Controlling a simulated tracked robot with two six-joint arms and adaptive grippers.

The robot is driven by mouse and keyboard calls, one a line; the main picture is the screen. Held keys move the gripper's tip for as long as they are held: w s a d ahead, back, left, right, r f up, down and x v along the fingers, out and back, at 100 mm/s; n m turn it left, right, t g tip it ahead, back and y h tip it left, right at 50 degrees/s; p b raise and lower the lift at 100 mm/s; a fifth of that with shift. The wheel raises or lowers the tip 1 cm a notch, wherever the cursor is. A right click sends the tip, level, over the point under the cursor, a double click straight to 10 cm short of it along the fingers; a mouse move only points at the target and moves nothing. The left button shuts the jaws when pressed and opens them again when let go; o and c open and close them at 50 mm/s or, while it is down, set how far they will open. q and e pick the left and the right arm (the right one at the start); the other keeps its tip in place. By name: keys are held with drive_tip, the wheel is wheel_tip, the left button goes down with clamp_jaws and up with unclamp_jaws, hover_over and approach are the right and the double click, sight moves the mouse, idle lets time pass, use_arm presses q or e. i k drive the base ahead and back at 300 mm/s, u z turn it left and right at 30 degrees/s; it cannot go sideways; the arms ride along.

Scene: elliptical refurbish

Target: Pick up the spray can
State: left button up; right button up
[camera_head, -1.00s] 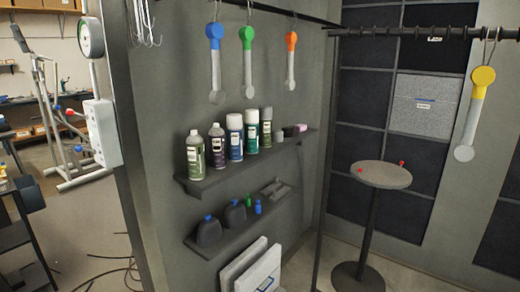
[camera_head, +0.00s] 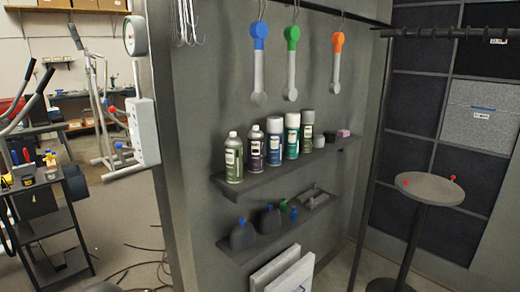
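Several spray cans stand upright in a row on the upper dark wall shelf (camera_head: 290,166). From left to right they are a green can (camera_head: 234,158), a dark can with a purple tint (camera_head: 257,149), a blue can with a white cap (camera_head: 274,142), a teal-green can with a white cap (camera_head: 292,136) and a grey-green can (camera_head: 308,131). I cannot tell which one the task means. Neither of my grippers shows in the view.
A lower shelf (camera_head: 280,226) holds dark bottles (camera_head: 243,236) and small items. Coloured hooked tools (camera_head: 259,65) hang above the cans. A round table (camera_head: 430,189) stands right. Cables (camera_head: 140,270) lie on the floor left, near a black cart (camera_head: 45,225).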

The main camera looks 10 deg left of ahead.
sight(255, 139)
drive_tip(key=i, duration=0.85)
